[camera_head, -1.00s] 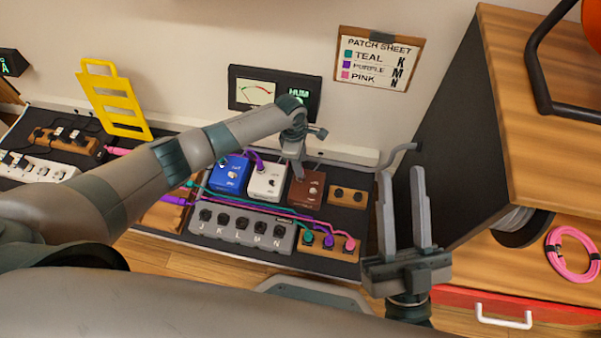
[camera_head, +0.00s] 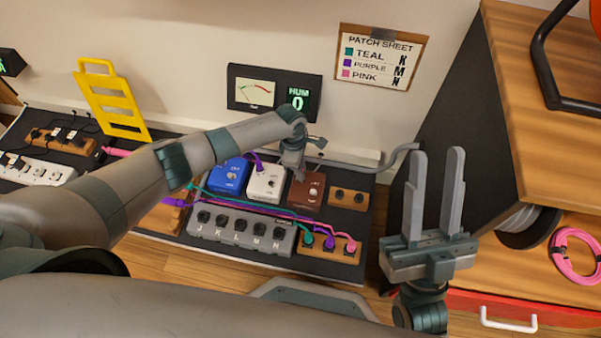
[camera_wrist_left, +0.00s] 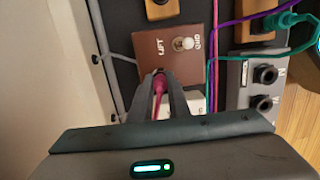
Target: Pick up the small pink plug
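The small pink plug (camera_wrist_left: 159,82) shows in the left wrist view as a slim pink piece beside the brown pedal (camera_wrist_left: 175,55), between my left fingertips. My left gripper (camera_wrist_left: 160,76) has its fingers close together and appears shut on it. Whether the plug touches the pedal is hidden. In the head view, my left gripper (camera_head: 292,170) points down between the white pedal (camera_head: 266,184) and the brown pedal (camera_head: 305,190); its tips and the plug are hard to make out. My right gripper (camera_head: 432,205) is open and empty, fingers up, at the right.
Teal, purple and pink plugs sit in a wooden block (camera_head: 342,265) beside the grey strip of lettered sockets (camera_head: 240,230). A blue pedal (camera_head: 228,176) stands left of the white one. A meter (camera_head: 272,93) reads HUM 0. A wooden cabinet (camera_head: 540,150) bounds the right side.

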